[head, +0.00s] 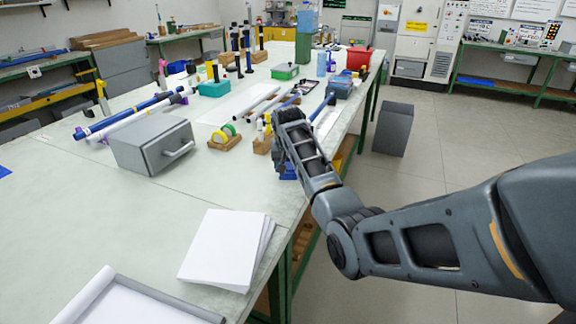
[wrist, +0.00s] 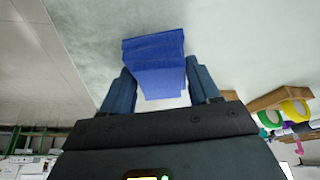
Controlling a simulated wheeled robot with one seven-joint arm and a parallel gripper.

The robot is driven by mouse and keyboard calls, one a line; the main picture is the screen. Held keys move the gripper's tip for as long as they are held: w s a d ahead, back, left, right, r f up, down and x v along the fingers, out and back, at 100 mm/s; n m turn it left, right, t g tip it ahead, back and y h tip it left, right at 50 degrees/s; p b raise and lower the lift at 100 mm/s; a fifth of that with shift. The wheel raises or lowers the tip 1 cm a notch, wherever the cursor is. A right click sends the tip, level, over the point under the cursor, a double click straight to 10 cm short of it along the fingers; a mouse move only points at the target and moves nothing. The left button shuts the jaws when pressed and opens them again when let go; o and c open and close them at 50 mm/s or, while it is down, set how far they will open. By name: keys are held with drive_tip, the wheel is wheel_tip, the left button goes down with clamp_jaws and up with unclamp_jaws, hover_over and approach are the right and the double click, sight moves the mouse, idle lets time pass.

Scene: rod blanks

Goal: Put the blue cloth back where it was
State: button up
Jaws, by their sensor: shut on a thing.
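The blue cloth (wrist: 154,62) shows in the wrist view as a folded, layered bundle between the two fingers of my gripper (wrist: 161,88). My gripper is shut on it. Pale tabletop lies behind the cloth; I cannot tell whether the cloth touches it. In the head view my gripper is at the right edge of the long table (head: 60,225), mostly hidden behind my arm. A bit of blue shows there below my wrist, and I cannot tell cloth from fingers.
A wooden holder with coloured tape rolls (head: 224,138) stands just left of my gripper. A grey drawer box (head: 150,146) is farther left, and a paper stack (head: 228,248) lies nearer. Rods and bottles crowd the table's far part. The front left tabletop is mostly clear.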

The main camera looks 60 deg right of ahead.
drive_tip(key=o, duration=1)
drive_tip(key=shift+a+r, duration=0.1)
drive_tip(key=shift+r, duration=0.45)
drive_tip(key=v, duration=1.1)
drive_tip(key=shift+s, duration=0.1)
